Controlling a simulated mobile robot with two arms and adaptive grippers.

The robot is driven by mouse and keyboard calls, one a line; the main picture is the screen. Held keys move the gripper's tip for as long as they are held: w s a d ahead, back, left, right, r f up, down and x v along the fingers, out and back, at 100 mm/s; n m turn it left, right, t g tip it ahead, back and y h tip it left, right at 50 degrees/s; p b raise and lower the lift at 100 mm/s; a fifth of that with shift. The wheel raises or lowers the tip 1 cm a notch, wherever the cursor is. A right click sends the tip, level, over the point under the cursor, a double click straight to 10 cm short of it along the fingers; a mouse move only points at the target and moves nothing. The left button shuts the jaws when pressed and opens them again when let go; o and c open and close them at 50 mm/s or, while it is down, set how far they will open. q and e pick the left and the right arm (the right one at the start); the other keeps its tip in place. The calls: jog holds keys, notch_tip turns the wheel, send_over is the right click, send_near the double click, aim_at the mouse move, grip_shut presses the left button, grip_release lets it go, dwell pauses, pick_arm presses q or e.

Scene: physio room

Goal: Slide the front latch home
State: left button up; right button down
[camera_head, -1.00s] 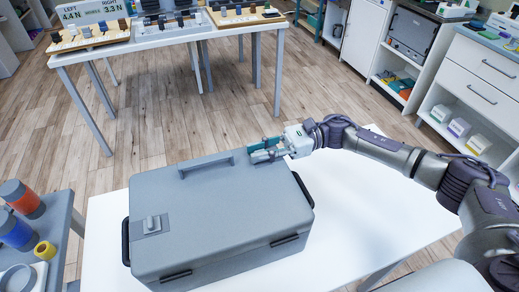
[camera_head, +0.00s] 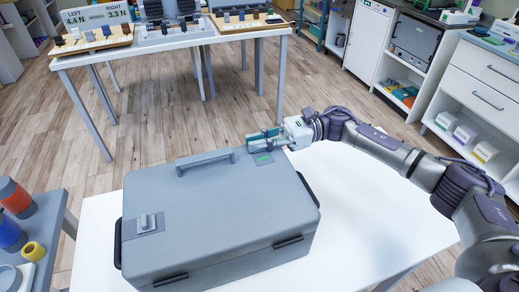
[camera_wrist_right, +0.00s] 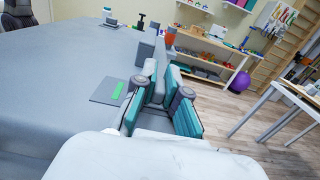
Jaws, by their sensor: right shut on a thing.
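A grey case (camera_head: 215,215) lies closed on a white table, with a carrying handle (camera_head: 210,161) on its lid. One latch, a grey knob on a darker plate (camera_head: 150,222), sits at the lid's left end. A second latch plate (camera_head: 263,158) sits at the far right corner and shows a green strip, also seen in the wrist view (camera_wrist_right: 117,90). My right gripper (camera_head: 254,142) is at the far side of this plate, its teal-padded fingers (camera_wrist_right: 158,85) shut on that latch's knob, which they mostly hide. My left gripper is out of view.
The white table (camera_head: 370,215) is clear to the right of the case. A side stand (camera_head: 52,222) with coloured rolls is at the left. A further table (camera_head: 165,47) with trays and a force display stands behind, across open floor.

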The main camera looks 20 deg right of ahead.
jog(key=shift+w, duration=0.1)
jog(key=c, duration=1.2)
grip_release()
jog(key=shift+d, duration=0.1)
jog(key=d, duration=1.2)
jog(key=shift+w, duration=0.2)
